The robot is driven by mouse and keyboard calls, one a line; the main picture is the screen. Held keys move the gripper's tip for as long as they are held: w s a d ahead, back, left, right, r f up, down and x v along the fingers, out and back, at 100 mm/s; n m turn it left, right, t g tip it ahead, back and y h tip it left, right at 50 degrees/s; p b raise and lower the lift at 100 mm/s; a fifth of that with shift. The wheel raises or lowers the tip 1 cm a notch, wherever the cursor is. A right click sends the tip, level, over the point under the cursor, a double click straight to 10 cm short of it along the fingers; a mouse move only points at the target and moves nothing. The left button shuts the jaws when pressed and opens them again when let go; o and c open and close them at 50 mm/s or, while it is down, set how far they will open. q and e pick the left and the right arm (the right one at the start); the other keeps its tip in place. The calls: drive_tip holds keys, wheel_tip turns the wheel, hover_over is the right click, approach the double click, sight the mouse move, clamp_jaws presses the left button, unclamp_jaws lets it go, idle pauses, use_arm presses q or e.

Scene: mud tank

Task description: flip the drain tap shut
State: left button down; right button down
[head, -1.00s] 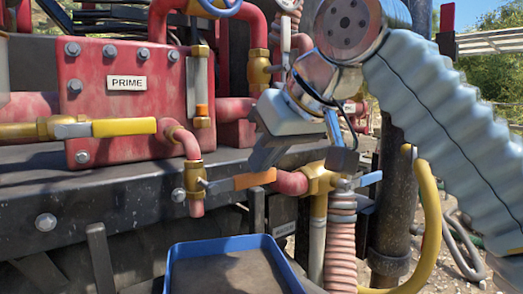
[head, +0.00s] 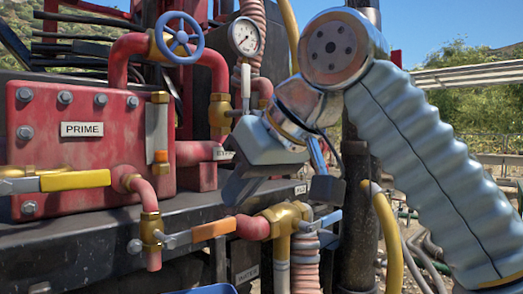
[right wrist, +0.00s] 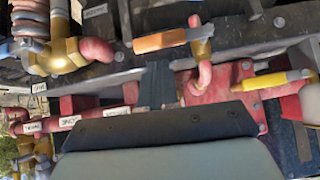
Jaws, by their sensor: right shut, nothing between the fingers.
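A brass tap (head: 151,231) sits on the down-turned red pipe below the PRIME box. I take it for the drain tap. Its orange lever handle (head: 213,229) points right, across the upright pipe. In the right wrist view the handle (right wrist: 160,41) lies to the left of the tap body (right wrist: 201,47). My right gripper (head: 238,190) is shut and empty, just above and right of the handle in the head view, and looks apart from it. Its dark fingers (right wrist: 157,86) also show in the right wrist view. My left gripper is out of view.
A yellow-handled lever (head: 75,180) lies left of the tap. A brass valve (head: 283,220) with a blue lever stands close to the right. A blue handwheel (head: 177,36) and a gauge (head: 245,37) are above. A blue tray's rim (head: 210,289) shows below.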

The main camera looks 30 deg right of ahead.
drive_tip(key=v, duration=0.7)
drive_tip(key=shift+p, duration=0.3)
drive_tip(key=shift+s+r, duration=0.1)
drive_tip(key=shift+s, duration=0.05)
drive_tip(key=shift+d, duration=0.1)
